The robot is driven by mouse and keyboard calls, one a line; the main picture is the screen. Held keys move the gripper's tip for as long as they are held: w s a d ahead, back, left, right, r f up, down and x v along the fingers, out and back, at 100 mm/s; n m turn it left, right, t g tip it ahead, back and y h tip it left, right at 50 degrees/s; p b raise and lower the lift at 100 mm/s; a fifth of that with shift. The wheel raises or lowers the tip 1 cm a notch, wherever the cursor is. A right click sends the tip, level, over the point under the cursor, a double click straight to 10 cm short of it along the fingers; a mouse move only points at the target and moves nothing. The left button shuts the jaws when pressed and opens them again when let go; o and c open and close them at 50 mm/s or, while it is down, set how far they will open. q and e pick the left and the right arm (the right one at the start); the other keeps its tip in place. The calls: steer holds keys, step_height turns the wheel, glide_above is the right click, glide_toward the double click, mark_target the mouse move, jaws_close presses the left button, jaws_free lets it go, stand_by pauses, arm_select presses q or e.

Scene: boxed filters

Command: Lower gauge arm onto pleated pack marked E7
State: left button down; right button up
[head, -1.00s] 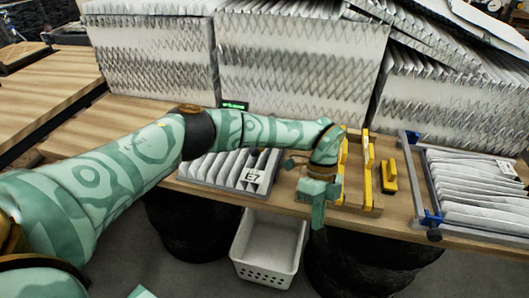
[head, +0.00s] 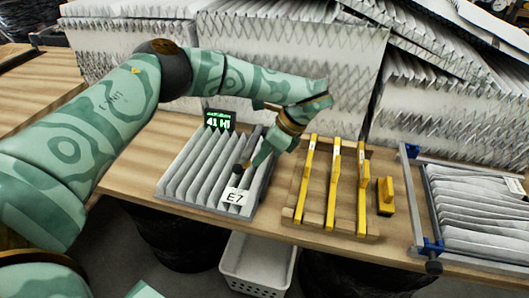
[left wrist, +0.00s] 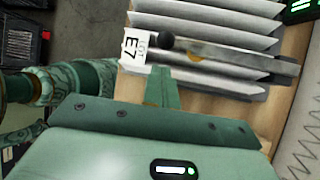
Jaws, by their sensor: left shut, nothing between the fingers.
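The pleated pack (head: 185,165) marked E7 lies on the bench in a grey frame. Its white label (head: 235,196) is at its front right corner and also shows in the left wrist view (left wrist: 133,48). The gauge arm (left wrist: 235,59) lies across the pleats in the left wrist view, its dark round tip (left wrist: 166,40) beside the label. I cannot tell whether the tip touches the pleats. The green display (head: 219,119) behind the pack is lit and seems to read 41. My left gripper (head: 258,160) is shut and empty, close by the gauge arm at the pack's right side.
Yellow bars (head: 333,185) stand in a wooden rack to the right, with a yellow block (head: 385,195) beside it. A clamp frame (head: 413,195) holds another pleated pack (head: 475,205) at far right. Tall pleated stacks (head: 290,75) line the back. A white crate (head: 258,262) sits below the bench.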

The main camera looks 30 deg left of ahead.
mark_target(240, 181)
arm_select(q)
steer(key=x, duration=0.6)
steer(key=shift+w, duration=0.15)
steer(key=shift+s+a+f, duration=0.2)
steer(key=shift+f, duration=0.25)
arm_select(e)
steer(key=shift+w+a+f, duration=0.1)
steer(key=shift+w+f, duration=0.1)
steer(key=shift+f, duration=0.05)
